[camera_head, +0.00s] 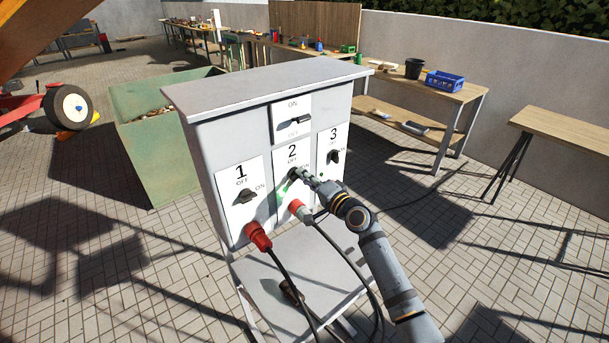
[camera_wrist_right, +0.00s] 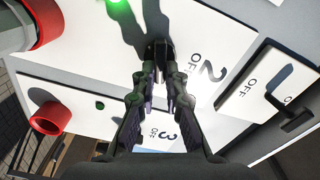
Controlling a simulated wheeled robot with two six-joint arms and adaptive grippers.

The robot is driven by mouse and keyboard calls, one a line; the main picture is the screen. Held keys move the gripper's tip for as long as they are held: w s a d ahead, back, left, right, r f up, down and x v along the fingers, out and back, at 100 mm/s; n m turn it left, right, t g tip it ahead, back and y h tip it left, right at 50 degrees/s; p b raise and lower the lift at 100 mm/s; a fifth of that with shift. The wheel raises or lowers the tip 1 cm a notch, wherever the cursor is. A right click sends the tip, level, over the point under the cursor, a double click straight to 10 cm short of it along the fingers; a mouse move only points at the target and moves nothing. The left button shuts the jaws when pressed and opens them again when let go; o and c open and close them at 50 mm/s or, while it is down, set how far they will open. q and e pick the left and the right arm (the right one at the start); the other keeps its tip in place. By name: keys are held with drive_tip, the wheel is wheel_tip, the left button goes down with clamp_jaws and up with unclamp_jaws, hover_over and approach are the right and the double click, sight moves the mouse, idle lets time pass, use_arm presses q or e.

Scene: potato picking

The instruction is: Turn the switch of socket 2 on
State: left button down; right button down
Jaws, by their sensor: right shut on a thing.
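The grey cabinet (camera_head: 330,78) carries white panels numbered 1, 2 and 3. The panel of socket 2 (camera_head: 291,152) is in the middle and also fills much of the right wrist view (camera_wrist_right: 75,50). My right gripper (camera_head: 301,176) is at this panel, shut on the dark switch of socket 2 (camera_wrist_right: 159,50). The fingers hide much of the switch, so its exact angle is hard to tell. A green lamp (camera_wrist_right: 117,3) glows on the panel of socket 2. A plug with a red rim (camera_head: 299,209) sits in socket 2. My left gripper is not in view.
Switch 1 (camera_head: 245,196) and switch 3 (camera_head: 333,157) flank the middle panel. A main switch (camera_head: 295,122) is above it. A red plug (camera_head: 257,236) is in socket 1; cables hang below. A green bin (camera_head: 150,165) stands behind left, a workbench (camera_head: 455,92) behind right.

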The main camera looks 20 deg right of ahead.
drive_tip(key=shift+f+m+p, duration=0.15)
drive_tip(key=shift+m+p, duration=0.05)
drive_tip(key=shift+m, duration=0.75)
drive_tip(key=shift+f+m+p, duration=0.1)
drive_tip(key=shift+m+p, duration=0.1)
drive_tip(key=shift+m, duration=0.75)
drive_tip(key=c, duration=1.4)
unclamp_jaws()
drive_tip(key=shift+d, duration=0.1)
drive_tip(key=v, duration=1.2)
